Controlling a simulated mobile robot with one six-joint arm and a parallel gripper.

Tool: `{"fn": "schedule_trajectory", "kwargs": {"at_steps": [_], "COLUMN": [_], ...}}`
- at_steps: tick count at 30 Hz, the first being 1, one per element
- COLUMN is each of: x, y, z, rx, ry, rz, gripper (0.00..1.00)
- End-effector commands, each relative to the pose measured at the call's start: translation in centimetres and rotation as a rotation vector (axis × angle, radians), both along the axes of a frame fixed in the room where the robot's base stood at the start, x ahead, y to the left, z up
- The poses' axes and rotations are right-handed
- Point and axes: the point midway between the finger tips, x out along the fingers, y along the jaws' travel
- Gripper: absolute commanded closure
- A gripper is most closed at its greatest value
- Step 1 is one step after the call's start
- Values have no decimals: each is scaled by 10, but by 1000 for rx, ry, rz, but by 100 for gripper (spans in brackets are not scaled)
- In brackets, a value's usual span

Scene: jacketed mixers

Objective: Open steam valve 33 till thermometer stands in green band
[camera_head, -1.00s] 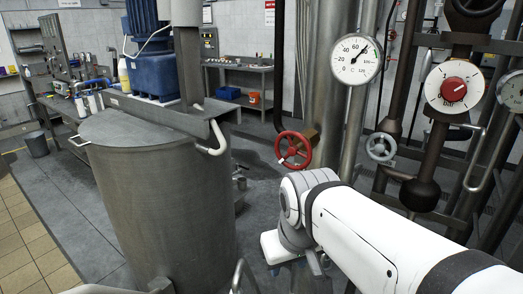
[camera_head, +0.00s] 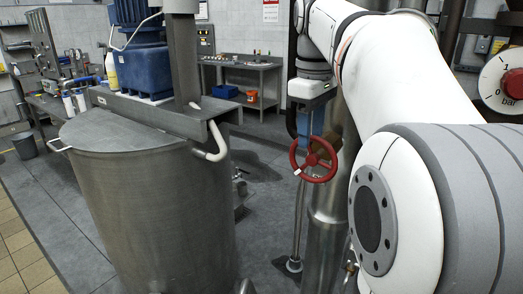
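A red handwheel valve (camera_head: 314,160) sits on a brass-coloured body against the vertical steel pipe (camera_head: 327,240); no number is legible on it. My gripper (camera_head: 304,130) hangs down from my wrist just above and at the upper left of the wheel. Its finger ends are small and dark with some blue, and I cannot tell whether they touch the rim or how far apart they are. The round thermometer is hidden behind my arm, so its needle and green band cannot be read now.
A large steel mixer vessel (camera_head: 150,205) with a blue drive unit (camera_head: 145,72) stands at the left. A pressure dial marked bar with a red centre (camera_head: 512,83) shows at the right edge. A workbench (camera_head: 240,62) stands behind.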

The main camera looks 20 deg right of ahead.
Motion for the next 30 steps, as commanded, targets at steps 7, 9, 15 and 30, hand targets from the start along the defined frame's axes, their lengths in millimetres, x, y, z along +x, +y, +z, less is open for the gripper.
{"fn": "schedule_trajectory", "kwargs": {"at_steps": [7,9,15,30], "x": [5,5,4,5], "y": [-7,-8,-8,-8], "z": [-8,-17,-51,-78], "rx": [33,34,32,31], "ry": [34,35,35,32], "rz": [53,52,50,49], "gripper": [60,60,60,60]}}
